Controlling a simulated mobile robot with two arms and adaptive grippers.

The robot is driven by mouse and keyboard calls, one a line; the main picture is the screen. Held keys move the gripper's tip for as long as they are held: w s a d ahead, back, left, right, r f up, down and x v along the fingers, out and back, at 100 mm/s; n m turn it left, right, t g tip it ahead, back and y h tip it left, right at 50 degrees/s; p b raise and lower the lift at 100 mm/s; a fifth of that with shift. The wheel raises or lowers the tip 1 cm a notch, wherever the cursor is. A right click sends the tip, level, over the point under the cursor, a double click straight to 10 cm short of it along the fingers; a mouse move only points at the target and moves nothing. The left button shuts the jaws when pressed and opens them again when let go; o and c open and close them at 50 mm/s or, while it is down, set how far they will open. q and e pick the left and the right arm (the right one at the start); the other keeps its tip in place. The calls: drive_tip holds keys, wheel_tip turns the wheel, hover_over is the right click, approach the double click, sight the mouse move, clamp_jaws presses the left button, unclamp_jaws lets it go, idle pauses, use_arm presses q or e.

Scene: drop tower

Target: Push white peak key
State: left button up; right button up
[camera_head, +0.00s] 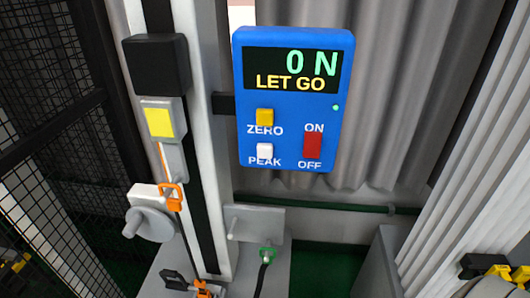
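The white PEAK key (264,151) is a small raised button at the lower left of a blue display box (292,180). The word PEAK is printed just below it. The box's screen (297,71) reads "0 N" and "LET GO". Parts of my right gripper (492,271), black and yellow, show at the lower right edge, well away from the key. Parts of my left gripper (14,263) show small and dark at the lower left edge, also far from the key. Both are cut off by the frame, so whether they are open or shut is unclear.
A yellow ZERO key (264,116) sits just above the white key. A red ON/OFF switch (312,145) is to its right. A pale upright column (201,130) with a crank (152,222) stands to the left. Black mesh (45,90) is at far left.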

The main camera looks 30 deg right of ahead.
clamp_jaws()
idle(1.3)
